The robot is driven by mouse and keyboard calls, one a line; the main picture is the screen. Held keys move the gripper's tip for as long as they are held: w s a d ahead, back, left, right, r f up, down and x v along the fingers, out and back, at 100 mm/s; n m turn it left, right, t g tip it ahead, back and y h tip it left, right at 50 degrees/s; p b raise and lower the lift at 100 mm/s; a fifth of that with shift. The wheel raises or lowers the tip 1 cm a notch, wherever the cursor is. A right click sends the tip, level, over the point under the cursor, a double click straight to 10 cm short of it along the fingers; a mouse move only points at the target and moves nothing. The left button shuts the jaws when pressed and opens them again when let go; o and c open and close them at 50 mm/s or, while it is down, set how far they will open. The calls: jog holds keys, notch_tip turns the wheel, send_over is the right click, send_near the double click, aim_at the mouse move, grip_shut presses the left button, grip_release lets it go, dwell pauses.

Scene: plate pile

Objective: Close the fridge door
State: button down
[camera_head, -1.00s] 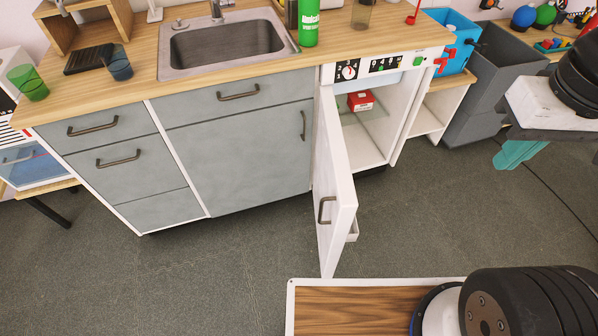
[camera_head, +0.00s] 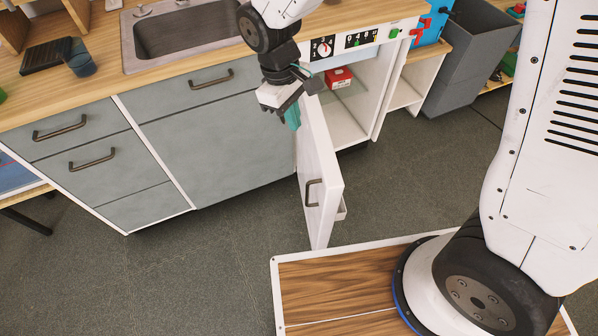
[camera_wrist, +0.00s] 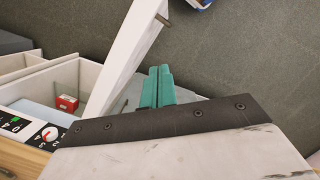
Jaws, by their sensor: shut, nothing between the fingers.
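The white fridge door (camera_head: 323,185) stands wide open, swung out toward me from the fridge (camera_head: 352,110) under the counter. Its dark handle (camera_head: 312,192) is on the left-facing side. The fridge inside shows a shelf with a red box (camera_head: 338,78). My gripper (camera_head: 292,118) has teal fingers, shut and empty, pointing down on the left side of the door near its hinge end. In the wrist view the shut fingers (camera_wrist: 157,86) are beside the door (camera_wrist: 128,55); I cannot tell whether they touch it.
The counter (camera_head: 90,50) with a sink (camera_head: 185,40) and grey drawers is at the left. A grey bin (camera_head: 470,60) and an open white shelf (camera_head: 405,95) stand right of the fridge. Floor in front of the door is clear up to my base.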

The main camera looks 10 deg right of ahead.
aim_at(321, 184)
jog(key=a+f+n, duration=0.2)
jog(key=a+f, duration=0.3)
jog(key=f, duration=0.2)
jog(key=s+d+f, duration=0.4)
jog(key=d+f, duration=0.1)
jog(key=f, duration=0.4)
jog(key=shift+d+h, duration=0.3)
jog(key=shift+d+f, duration=0.1)
